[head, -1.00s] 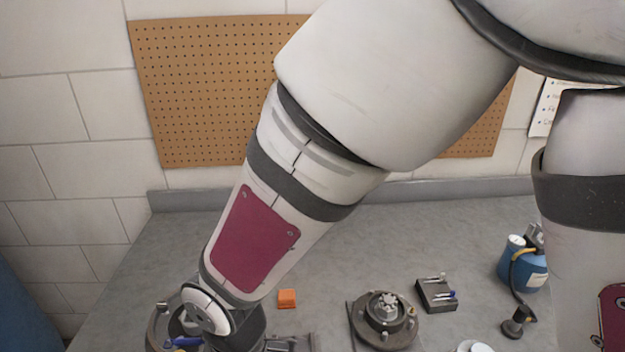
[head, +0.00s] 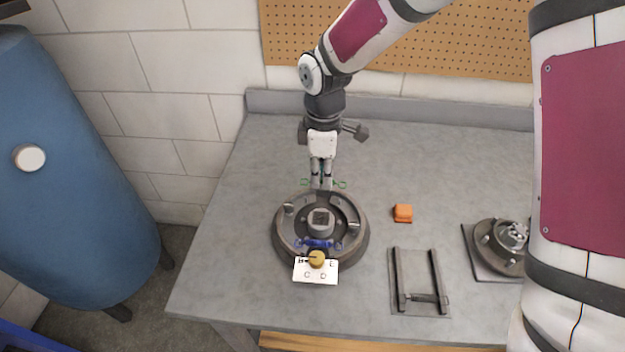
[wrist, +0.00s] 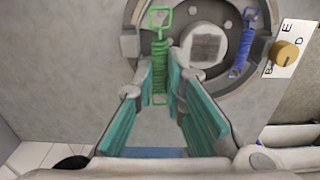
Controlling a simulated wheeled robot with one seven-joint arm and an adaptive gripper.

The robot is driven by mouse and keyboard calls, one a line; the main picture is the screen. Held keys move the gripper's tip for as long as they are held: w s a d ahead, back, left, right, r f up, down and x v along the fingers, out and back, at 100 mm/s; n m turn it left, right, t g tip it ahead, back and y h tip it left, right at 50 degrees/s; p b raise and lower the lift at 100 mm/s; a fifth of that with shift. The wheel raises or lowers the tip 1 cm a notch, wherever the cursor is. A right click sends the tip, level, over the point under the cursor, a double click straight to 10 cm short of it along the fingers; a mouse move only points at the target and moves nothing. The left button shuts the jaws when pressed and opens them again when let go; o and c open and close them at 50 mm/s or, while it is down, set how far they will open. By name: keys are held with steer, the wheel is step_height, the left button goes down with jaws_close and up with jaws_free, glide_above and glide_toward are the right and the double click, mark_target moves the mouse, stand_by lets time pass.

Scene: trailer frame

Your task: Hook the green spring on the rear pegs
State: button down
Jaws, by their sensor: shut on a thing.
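The green spring (wrist: 160,55) has a wire loop at each end. In the wrist view it lies between the fingertips of my gripper (wrist: 163,75). In the head view my gripper (head: 322,184) points down behind the round drum-brake assembly (head: 279,243), with the spring's green end loops (head: 341,184) showing on both sides of the fingers. The spring appears level, at the assembly's rear rim; I cannot tell its height or contact with any peg. The blue spring (head: 318,244) lies across the assembly's front side and also shows in the wrist view (wrist: 243,45).
A white lettered card (head: 304,276) with a brass knob (head: 317,259) is at the assembly's front. An orange block (head: 403,213), a railed plate (head: 396,283) and another hub unit (head: 497,247) stand to the right. Bench is clear left of the assembly. A blue tank (head: 75,170) stands at left.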

steer(key=shift+f+b, duration=1.15)
steer(key=shift+f, duration=1.25)
steer(key=shift+f, duration=0.9)
stand_by(1.2)
steer(key=c, duration=1.6)
jaws_free()
steer(key=shift+o, duration=0.2)
steer(key=c, duration=0.3)
steer(key=shift+r+p, duration=1.6)
steer(key=shift+r, duration=1.95)
